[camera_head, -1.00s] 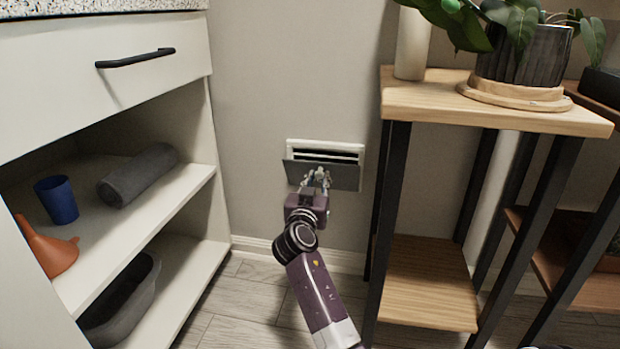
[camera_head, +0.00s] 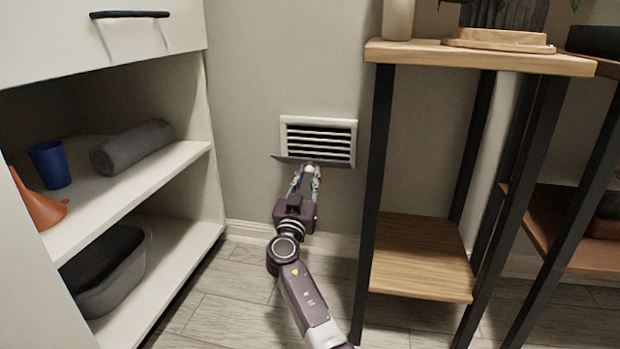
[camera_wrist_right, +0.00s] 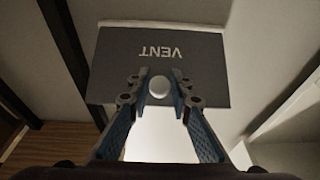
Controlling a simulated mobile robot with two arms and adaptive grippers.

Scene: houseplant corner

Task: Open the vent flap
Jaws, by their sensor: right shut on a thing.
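The wall vent (camera_head: 318,136) has a white frame, and its dark slats show. The grey vent flap (camera_head: 292,158) sticks out from the vent's lower part and is seen nearly edge-on in the head view. In the right wrist view the flap (camera_wrist_right: 205,72) fills the upper middle, with the word VENT upside down. A round pale knob (camera_wrist_right: 159,88) on it sits between the fingertips. My right gripper (camera_head: 306,170), also in the right wrist view (camera_wrist_right: 159,82), is shut on this knob from below. My left gripper is not in view.
A wooden stand (camera_head: 425,245) with black legs is close to the right of the vent. An open white cabinet (camera_head: 165,165) stands at left, holding a blue cup (camera_head: 50,164), a grey roll (camera_head: 132,148) and an orange funnel (camera_head: 38,205). Floor between is clear.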

